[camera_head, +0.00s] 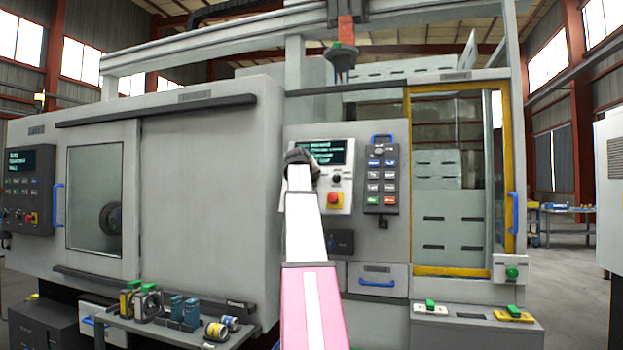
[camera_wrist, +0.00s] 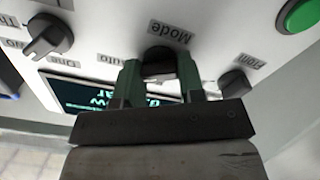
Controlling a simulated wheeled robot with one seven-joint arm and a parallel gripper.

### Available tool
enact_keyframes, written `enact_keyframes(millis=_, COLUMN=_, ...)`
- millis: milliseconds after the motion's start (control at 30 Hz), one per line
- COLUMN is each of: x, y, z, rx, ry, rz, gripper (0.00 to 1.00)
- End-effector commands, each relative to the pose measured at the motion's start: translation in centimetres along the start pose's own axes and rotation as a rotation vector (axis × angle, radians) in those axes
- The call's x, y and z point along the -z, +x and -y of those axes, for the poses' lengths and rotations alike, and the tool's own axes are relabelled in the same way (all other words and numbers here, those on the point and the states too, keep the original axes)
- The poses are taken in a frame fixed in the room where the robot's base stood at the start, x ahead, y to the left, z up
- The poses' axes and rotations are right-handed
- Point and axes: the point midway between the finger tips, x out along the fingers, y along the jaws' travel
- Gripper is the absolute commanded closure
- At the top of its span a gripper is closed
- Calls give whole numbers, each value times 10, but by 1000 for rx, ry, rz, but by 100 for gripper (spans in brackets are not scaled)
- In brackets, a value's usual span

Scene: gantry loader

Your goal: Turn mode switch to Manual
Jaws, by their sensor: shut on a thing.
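The mode switch (camera_wrist: 158,55) is a dark round knob under a "Mode" label in the wrist view, on a pale panel seen tilted and upside down. My gripper (camera_wrist: 161,75) has its two green fingers on either side of the knob and is shut on it. An "Auto" label shows partly beside the left finger. The fingers hide part of the knob, and I cannot tell which position it points to. In the head view my gripper (camera_head: 300,157) is at the left side of the control panel (camera_head: 344,200) and covers the switch.
Other dark knobs flank the switch, one at left (camera_wrist: 48,37) and one at right (camera_wrist: 235,83). A green button (camera_wrist: 299,14) is at the top right. A display (camera_wrist: 95,95) lies beside the fingers. In the head view a red stop button (camera_head: 333,200) and a keypad pendant (camera_head: 382,178) are close by.

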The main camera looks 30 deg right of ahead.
Motion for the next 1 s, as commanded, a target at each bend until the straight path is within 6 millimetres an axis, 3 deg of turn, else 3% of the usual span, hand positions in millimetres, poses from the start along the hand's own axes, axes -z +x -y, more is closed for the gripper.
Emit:
enact_keyframes(millis=367, x=0, y=0, z=0, rx=0, ry=-125, rz=0, gripper=88)
enact_keyframes(millis=1000, x=0, y=0, z=1, rx=4, ry=-700, rz=0, gripper=88)
